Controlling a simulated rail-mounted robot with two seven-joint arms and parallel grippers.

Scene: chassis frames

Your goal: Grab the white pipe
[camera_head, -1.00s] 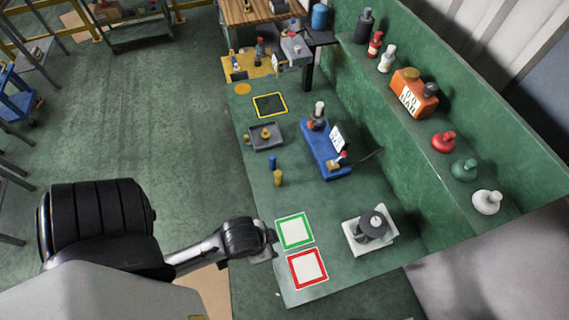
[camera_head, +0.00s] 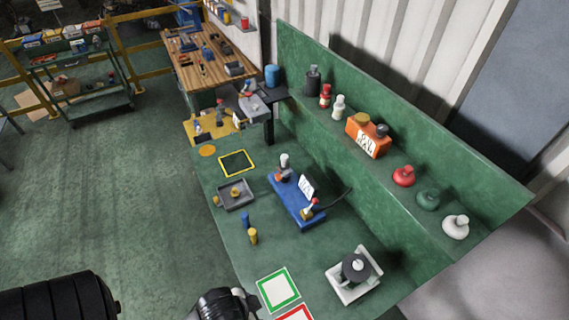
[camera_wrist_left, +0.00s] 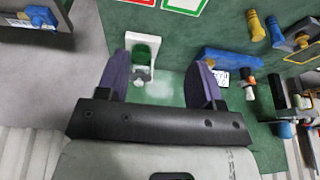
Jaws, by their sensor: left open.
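No single object is clearly a white pipe. A small white upright piece (camera_head: 284,160) stands at the far end of a blue fixture (camera_head: 290,203) on the green bench. A white bottle-like piece (camera_head: 339,107) and a white rounded piece (camera_head: 456,226) stand on the shelf behind. My left gripper (camera_wrist_left: 160,78) is open and empty in the left wrist view, with the white-based stand (camera_wrist_left: 130,58) beyond its fingers. The blue fixture (camera_wrist_left: 217,60) is right of the fingers there. My right gripper is out of view.
The white-based stand (camera_head: 345,291) holds a dark cylinder near the bench front. A green-bordered square (camera_head: 278,289) and a red-bordered one (camera_head: 296,314) lie left of it. A grey tray (camera_head: 236,194) and blue and yellow cylinders sit farther back. The shelf wall bounds the right side.

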